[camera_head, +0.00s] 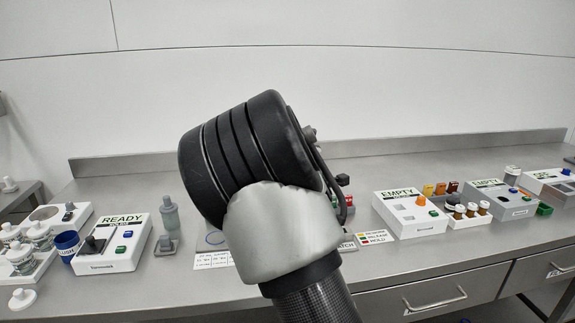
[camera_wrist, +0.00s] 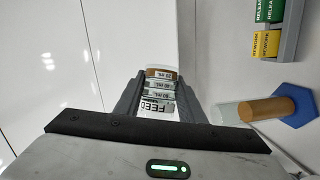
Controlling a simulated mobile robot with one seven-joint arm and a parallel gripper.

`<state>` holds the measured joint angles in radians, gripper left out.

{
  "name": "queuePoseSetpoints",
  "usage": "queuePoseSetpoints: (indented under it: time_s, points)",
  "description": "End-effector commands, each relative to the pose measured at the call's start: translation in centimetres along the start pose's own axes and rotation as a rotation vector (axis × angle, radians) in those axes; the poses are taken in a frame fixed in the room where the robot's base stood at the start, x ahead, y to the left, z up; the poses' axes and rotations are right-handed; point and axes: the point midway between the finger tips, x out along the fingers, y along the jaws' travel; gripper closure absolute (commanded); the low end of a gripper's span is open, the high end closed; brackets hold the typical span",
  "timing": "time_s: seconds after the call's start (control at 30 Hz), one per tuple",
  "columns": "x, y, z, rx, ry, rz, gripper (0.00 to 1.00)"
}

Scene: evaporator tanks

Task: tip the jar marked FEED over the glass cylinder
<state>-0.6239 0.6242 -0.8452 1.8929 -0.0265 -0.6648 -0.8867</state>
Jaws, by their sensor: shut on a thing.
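The jar marked FEED (camera_wrist: 157,107) is between the two fingers of my gripper (camera_wrist: 160,88) in the wrist view. My gripper is shut on it. Its label carries mL marks, and a brown band shows at its far end. A glass cylinder (camera_wrist: 230,115) on a blue hexagonal base (camera_wrist: 300,104) is to the right of the jar, apart from it in the picture. Brown liquid (camera_wrist: 266,108) shows in the cylinder. In the head view my arm hides the gripper and the jar, and I cannot make out the cylinder.
A rack of coloured tags (camera_wrist: 277,28) stands beyond the cylinder. On the steel bench are a READY box (camera_head: 113,243), a blue cup (camera_head: 67,243) and a tray of lidded jars (camera_head: 22,255) at left. EMPTY boxes (camera_head: 410,214) and small bottles (camera_head: 468,211) stand at right.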

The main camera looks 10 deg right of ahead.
Motion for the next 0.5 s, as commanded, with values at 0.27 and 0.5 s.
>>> queuePoseSetpoints:
  time_s: [0.27,0.5]
  points:
    - [0.0,0.02,-0.08,-0.012,0.001,0.008,1.0]
    - [-0.03,0.15,-0.14,-0.032,0.001,0.018,1.0]
